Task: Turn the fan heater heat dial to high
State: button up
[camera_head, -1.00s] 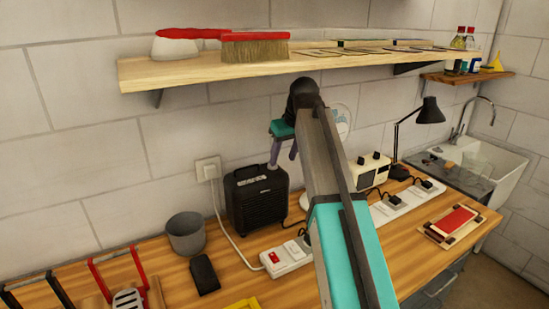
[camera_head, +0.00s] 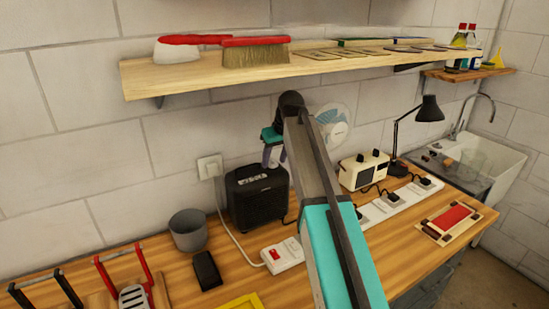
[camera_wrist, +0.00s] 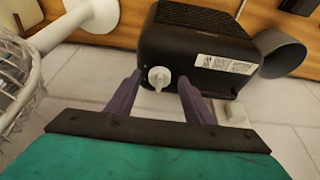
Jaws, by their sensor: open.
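The fan heater (camera_head: 257,197) is a black box standing on the bench against the wall. In the wrist view, the heater (camera_wrist: 192,40) appears upside down, with a white heat dial (camera_wrist: 158,78) and a white label (camera_wrist: 226,63) on one face. The dial has a raised grip; its setting marks are too small to read. My gripper (camera_head: 273,158) is above the heater. In the wrist view its two purple fingers (camera_wrist: 160,80) are open, one on each side of the dial. I cannot tell whether either touches it. The dial is not clear in the head view.
A shelf (camera_head: 180,79) with a brush overhangs the bench. A grey cup (camera_head: 188,231) stands left of the heater, with a power strip (camera_head: 284,256) in front. A white desk fan (camera_head: 335,125), a cream device (camera_head: 364,171) and a black lamp (camera_head: 429,110) are to the right.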

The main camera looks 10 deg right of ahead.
jog(key=c, duration=1)
jog(key=shift+a, duration=0.15)
jog(key=shift+c, duration=0.2)
jog(key=shift+f, duration=0.1)
